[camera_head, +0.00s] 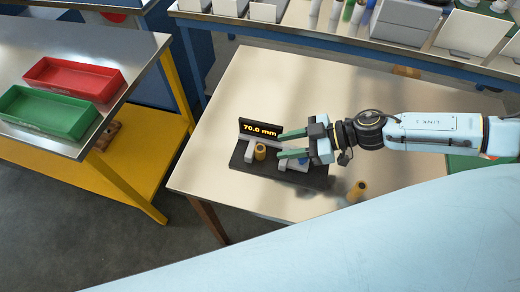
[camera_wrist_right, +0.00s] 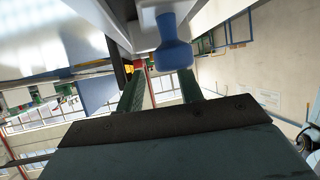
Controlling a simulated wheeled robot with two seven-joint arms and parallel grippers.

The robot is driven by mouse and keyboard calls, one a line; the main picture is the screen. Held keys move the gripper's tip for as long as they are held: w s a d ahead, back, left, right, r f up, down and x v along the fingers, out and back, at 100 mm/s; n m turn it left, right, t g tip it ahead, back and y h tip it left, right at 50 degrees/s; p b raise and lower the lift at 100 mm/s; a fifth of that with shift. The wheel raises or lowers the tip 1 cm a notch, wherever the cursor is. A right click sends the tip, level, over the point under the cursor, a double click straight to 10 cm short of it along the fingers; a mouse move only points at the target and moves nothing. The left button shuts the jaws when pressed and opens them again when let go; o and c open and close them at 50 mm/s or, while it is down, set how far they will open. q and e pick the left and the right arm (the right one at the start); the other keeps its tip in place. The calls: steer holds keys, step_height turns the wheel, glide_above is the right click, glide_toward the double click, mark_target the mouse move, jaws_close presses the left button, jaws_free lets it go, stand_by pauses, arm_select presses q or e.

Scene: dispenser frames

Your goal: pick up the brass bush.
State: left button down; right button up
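A brass bush (camera_head: 260,152) stands upright on the black base of a gauge (camera_head: 240,164) whose display reads 70.0 mm. A second brass-coloured cylinder (camera_head: 357,190) is on the table to the right of the gauge's front. My right gripper (camera_head: 279,145) reaches in from the right, open, its two green fingers apart and pointing at the bush from just right of it. In the right wrist view, the fingers (camera_wrist_right: 160,82) are spread, with a blue knob (camera_wrist_right: 175,52) showing beyond them. No bush can be made out there. My left gripper is out of view.
Another brass-coloured piece (camera_head: 407,72) lies at the table's back edge. A red tray (camera_head: 73,76) and a green tray (camera_head: 48,113) sit on the steel bench at left. The beige table (camera_head: 300,80) is clear behind the gauge.

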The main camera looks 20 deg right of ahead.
mark_target(264, 149)
steer(key=shift+x, duration=2.75)
steer(key=shift+w+r, duration=0.1)
steer(key=shift+w, duration=0.05)
steer(key=c, duration=0.8)
